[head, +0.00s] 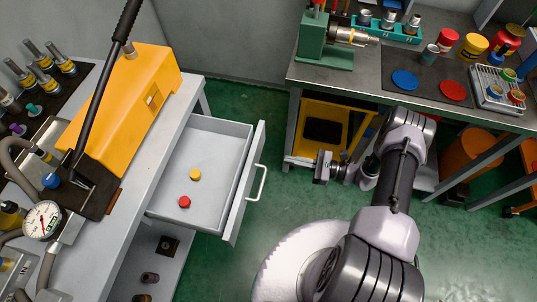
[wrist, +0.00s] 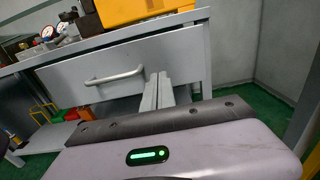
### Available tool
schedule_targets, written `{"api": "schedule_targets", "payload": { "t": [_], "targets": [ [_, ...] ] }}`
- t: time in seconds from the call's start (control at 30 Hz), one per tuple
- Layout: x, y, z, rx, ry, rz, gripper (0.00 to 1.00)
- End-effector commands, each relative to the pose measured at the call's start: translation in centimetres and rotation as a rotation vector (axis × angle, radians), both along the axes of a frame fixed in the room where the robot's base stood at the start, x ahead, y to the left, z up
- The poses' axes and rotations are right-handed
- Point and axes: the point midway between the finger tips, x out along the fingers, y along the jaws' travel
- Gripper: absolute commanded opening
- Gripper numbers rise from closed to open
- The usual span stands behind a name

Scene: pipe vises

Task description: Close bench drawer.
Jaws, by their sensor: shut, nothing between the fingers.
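The bench drawer (head: 222,138) stands open from the left grey bench in the head view. A yellow round piece (head: 195,175) and a red one (head: 184,202) lie in it. Its light handle (head: 257,183) is on the front panel, which faces my arm. The drawer front (wrist: 95,78) also shows in the wrist view, with the handle (wrist: 115,77) left of my fingers. My gripper (head: 322,167) is to the right of the drawer front, apart from it. In the wrist view, its fingers (wrist: 158,92) are together and empty, pointing towards the front's right part.
A yellow pump-like unit (head: 125,105) and a pressure gauge (head: 42,220) are on the left bench. A dark workbench (head: 340,75) with a green vise (head: 325,42) is at the back right. Green floor (head: 240,98) lies open between the benches.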

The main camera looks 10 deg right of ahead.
Motion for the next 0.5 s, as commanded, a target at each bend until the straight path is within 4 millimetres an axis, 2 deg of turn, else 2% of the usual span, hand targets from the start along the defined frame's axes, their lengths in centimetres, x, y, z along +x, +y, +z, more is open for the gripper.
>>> {"api": "schedule_targets", "payload": {
  "t": [0.1,0.3,0.5],
  "targets": [
    [0.8,2.6,-0.1,-0.001,0.001,0.006,0.0],
    [2.1,6.2,-0.1,-0.001,-0.001,0.005,0.0],
    [2.8,8.1,-0.1,-0.001,0.001,0.004,0.0]
  ]
}}
